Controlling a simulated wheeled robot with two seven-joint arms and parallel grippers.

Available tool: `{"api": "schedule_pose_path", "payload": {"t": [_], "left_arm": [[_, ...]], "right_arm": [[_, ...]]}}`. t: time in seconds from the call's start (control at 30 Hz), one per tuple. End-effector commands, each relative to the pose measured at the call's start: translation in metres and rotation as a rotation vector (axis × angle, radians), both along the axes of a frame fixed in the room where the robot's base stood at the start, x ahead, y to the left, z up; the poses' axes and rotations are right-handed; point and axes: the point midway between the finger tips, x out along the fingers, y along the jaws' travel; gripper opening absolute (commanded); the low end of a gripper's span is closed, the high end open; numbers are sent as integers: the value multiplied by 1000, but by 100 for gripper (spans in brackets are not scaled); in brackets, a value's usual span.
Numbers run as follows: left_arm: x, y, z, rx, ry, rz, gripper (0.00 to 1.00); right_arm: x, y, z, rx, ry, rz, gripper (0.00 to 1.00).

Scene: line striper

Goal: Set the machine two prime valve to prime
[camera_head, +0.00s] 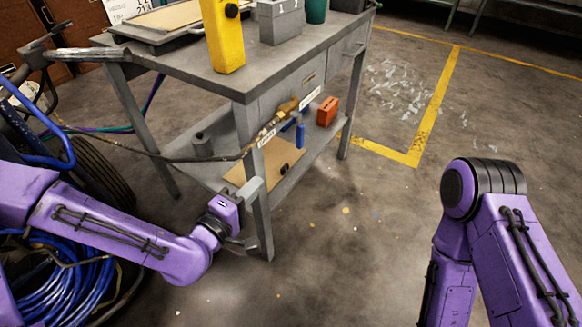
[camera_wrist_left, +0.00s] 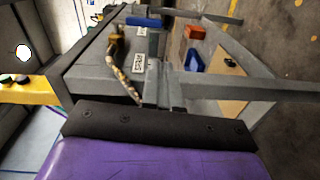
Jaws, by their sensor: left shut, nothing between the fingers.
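My left gripper (camera_head: 252,190) is shut and empty, close to the front leg of the grey workbench (camera_head: 283,62). In the left wrist view its fingers (camera_wrist_left: 164,90) show together in front of the bench. A hose with a brass-coloured fitting (camera_head: 287,106) runs past the bench front, above the gripper. It also shows in the left wrist view (camera_wrist_left: 115,45). Part of a wheeled machine (camera_head: 98,175) with a black tyre stands at the left. I cannot make out a prime valve on it. My right gripper is out of view.
A yellow device (camera_head: 224,35) and a grey box (camera_head: 281,22) stand on the bench top. An orange object (camera_head: 327,111) and a cardboard sheet (camera_head: 262,165) lie on the lower shelf. A blue hose coil (camera_head: 62,285) lies at lower left. The floor right of the bench is clear.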

Motion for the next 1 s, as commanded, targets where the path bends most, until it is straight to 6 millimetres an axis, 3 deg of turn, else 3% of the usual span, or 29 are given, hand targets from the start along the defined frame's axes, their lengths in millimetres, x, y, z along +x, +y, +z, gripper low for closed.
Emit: {"api": "schedule_pose_path", "payload": {"t": [0.03,0.1,0.53,1.0], "left_arm": [[-2,-5,12,-34,-20,-23,0],[-4,-8,17,-76,-28,-41,0],[1,-10,14,-92,-14,-37,0],[83,-58,13,-92,-13,-36,0]], "right_arm": [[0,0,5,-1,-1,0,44],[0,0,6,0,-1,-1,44],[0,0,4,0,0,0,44],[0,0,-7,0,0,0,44]]}}
